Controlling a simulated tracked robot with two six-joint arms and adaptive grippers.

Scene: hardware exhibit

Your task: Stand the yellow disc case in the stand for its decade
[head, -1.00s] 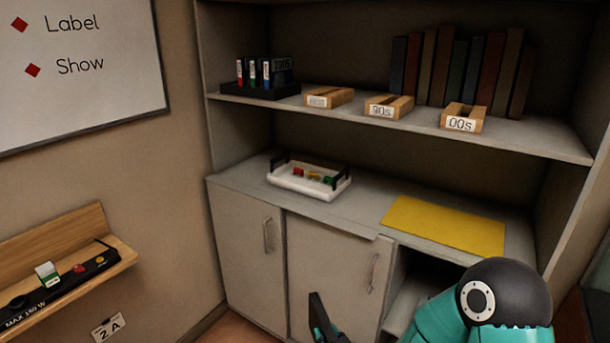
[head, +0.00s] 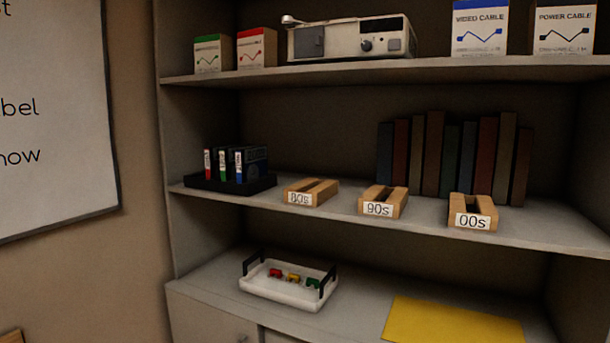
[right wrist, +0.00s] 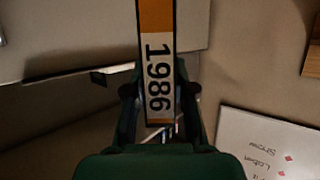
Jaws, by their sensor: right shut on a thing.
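The yellow disc case (right wrist: 156,18) shows in the right wrist view, orange-yellow with a white label reading 1986. My right gripper (right wrist: 159,90) is shut on it, with a finger on each side. In the head view three slotted wooden stands are on the middle shelf: the 80s stand (head: 311,191), the 90s stand (head: 383,201) and the 00s stand (head: 473,211). Their slots look empty. Neither gripper shows in the head view, and my left gripper is not seen at all.
A black holder (head: 210,185) with several cases stands left of the 80s stand. Books (head: 455,155) stand behind the 90s and 00s stands. Below are a white tray (head: 287,289) with small coloured pieces and a yellow mat (head: 452,322). The upper shelf (head: 390,69) overhangs the stands.

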